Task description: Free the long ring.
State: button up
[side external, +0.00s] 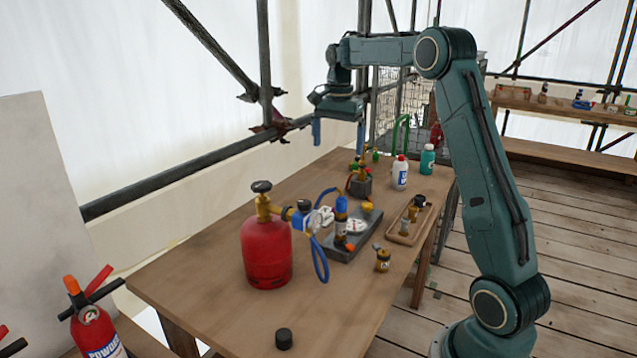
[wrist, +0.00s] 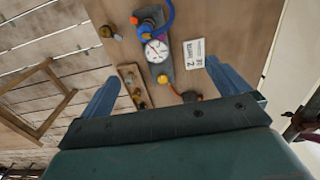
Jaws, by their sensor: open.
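My gripper (side external: 339,135) is open and empty, high above the far end of the workbench (side external: 205,268). Its two blue fingers also show in the wrist view (wrist: 167,88), spread wide with nothing between them. Below stands a dark plate (side external: 340,248) carrying a blue-and-brass fitting (side external: 341,207) and a white dial gauge (side external: 355,227). The gauge shows in the wrist view (wrist: 156,50) too, ahead of the fingers. A wooden tray (side external: 397,239) with small brass parts lies right of the plate. I cannot make out which part is the long ring.
A red gas cylinder (side external: 266,251) with a brass valve and blue hose (side external: 318,262) stands left of the plate. A dark block with brass fittings (side external: 360,187), a white bottle (side external: 400,173) and a green bottle (side external: 427,160) stand farther back. Scaffold poles (side external: 180,170) run behind the bench.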

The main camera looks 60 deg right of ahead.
jog(key=shift+d+f, duration=0.1)
notch_tip(320, 180, down, 10)
dwell(0.9)
dwell(0.7)
notch_tip(320, 180, up, 10)
dwell(0.6)
